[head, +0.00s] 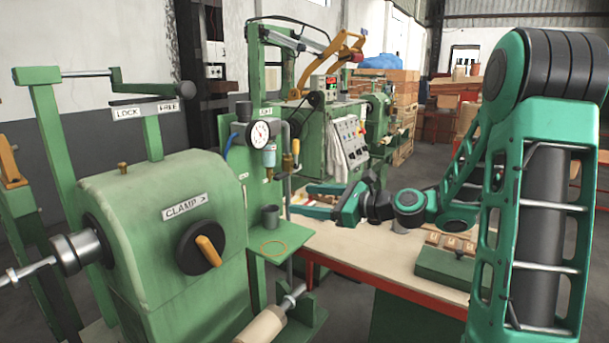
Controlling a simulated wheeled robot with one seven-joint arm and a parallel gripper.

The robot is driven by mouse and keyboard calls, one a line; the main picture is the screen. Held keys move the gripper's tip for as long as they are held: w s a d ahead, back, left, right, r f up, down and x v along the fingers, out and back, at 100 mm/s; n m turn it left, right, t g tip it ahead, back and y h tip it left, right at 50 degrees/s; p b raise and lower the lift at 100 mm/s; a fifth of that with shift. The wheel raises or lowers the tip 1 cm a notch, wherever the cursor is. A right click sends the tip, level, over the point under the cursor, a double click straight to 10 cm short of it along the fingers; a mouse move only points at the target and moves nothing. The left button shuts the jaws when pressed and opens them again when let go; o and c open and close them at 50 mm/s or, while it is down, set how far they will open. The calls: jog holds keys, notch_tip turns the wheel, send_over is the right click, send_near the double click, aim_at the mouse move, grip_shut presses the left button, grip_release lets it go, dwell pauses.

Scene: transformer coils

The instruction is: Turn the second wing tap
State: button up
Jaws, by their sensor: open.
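A small brass tap-like fitting (287,162) with a yellow upright handle sits on the pipework of the green machine, right of a round pressure gauge (259,133). I cannot tell a second wing tap apart at this size. My gripper (346,207) is at the end of my teal arm, over the far left part of the workbench.
A green winding machine with a clamp knob (201,251) fills the left. A small shelf (270,243) carries a grey cup (270,216). The workbench (345,247) is clear in front, with a green block (447,265) at right and an electrical cabinet (347,139) behind.

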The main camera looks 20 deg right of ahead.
aim_at(285, 175)
jog(key=w+d+r+m+t, duration=0.2)
jog(key=d+r+m, duration=0.1)
jog(key=x, duration=1)
jog(key=shift+w+d+f, duration=0.15)
jog(key=shift+w, duration=0.1)
jog(key=c, duration=1.1)
